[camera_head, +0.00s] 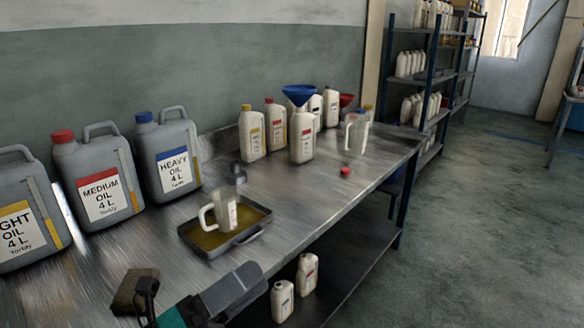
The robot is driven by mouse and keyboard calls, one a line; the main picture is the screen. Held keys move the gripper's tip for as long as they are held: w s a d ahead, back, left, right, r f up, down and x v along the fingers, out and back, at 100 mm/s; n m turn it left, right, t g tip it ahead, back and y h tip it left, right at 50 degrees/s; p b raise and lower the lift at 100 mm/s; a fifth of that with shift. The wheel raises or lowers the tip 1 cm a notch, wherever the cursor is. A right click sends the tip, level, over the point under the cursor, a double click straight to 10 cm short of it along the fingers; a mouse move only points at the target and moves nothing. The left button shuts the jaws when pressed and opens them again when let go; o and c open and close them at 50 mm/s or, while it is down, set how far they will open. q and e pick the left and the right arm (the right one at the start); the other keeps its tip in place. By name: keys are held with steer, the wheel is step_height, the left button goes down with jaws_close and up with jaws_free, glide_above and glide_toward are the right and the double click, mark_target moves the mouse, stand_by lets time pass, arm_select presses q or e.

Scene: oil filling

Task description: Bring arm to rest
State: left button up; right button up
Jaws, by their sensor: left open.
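My left gripper (192,287) shows at the bottom left, over the near part of the metal workbench. It is open, with nothing visible between its fingers. The lower part of that arm is cut off by the frame's edge. My right gripper is not in view. The gripper is apart from the dark drip tray (238,241), which lies farther along the bench. A clear measuring jug (225,212) with a white handle stands upright in the tray.
Grey canisters labelled light oil (22,225), medium oil (100,190) and heavy oil (172,165) line the wall side. A white bottle (302,140) carries a blue funnel (299,94). A red cap (346,172) lies loose nearby. The bench (325,205) has an open right edge.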

arm_select(q)
steer(key=a+f+n+t+y, duration=0.1)
steer(key=a+f+n+y, duration=0.3)
steer(key=n, duration=0.4)
steer(key=a+f+n+t+y+p, duration=0.1)
steer(key=a+f+n+t+y, duration=0.1)
steer(key=f+n+y, duration=0.45)
steer(key=a+f+n+t+y, duration=0.1)
steer(key=a+f+n+y, duration=0.2)
steer(key=f+n, duration=0.45)
steer(key=s+a+f+n+g+y, duration=0.2)
steer(key=s+f+n+g, duration=0.3)
steer(key=s+f+n, duration=0.3)
steer(key=f+n, duration=0.1)
steer(key=n, duration=0.1)
steer(key=shift+s+a+f+n+y, duration=0.2)
steer(key=shift+a+f+n+y, duration=0.05)
steer(key=shift+f+n+y, duration=0.1)
